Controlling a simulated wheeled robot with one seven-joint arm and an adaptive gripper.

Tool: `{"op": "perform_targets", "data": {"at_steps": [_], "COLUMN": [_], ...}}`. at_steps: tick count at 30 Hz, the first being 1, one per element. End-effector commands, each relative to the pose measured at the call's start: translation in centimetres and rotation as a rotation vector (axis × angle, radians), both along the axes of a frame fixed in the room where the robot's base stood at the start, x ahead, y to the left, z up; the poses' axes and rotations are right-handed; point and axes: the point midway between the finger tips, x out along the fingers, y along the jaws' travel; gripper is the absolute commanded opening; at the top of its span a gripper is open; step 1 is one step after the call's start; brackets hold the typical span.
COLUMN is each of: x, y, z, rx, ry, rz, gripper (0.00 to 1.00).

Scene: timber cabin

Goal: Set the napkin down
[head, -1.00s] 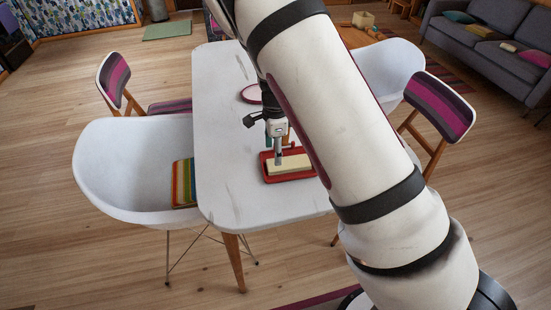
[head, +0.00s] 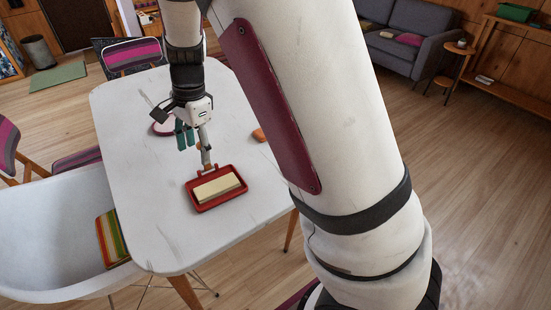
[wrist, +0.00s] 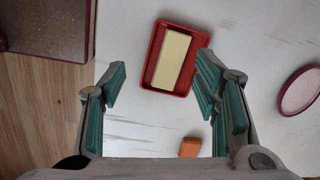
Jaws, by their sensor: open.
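The cream folded napkin (head: 217,187) lies flat in the red tray (head: 191,203) on the white table. In the wrist view the napkin (wrist: 171,60) lies lengthwise inside the tray (wrist: 152,52), with nothing gripping it. My gripper (head: 196,152) is above the table, just behind the tray in the head view. Its teal-padded fingers (wrist: 161,88) are spread wide and empty in the wrist view. The napkin and tray show ahead of the fingertips, apart from them.
An orange item (wrist: 190,147) lies on the table near the tray. A pink-rimmed round plate (wrist: 301,91) is farther off. A white chair (head: 45,245) with a striped cushion (head: 112,240) stands left of the white table (head: 235,225). The table's near part is clear.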

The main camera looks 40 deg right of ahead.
Motion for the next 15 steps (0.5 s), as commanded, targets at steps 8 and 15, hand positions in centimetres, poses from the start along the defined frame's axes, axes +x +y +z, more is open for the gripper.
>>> {"op": "perform_targets", "data": {"at_steps": [8,15], "x": [-7.7,-15.2], "y": [-0.8,-1.7], "z": [8.4,13.1], "rx": [0.060,-0.005], "ry": [-0.135,-0.265], "rz": [0.383,0.732], "gripper": [0.56,0.56]}}
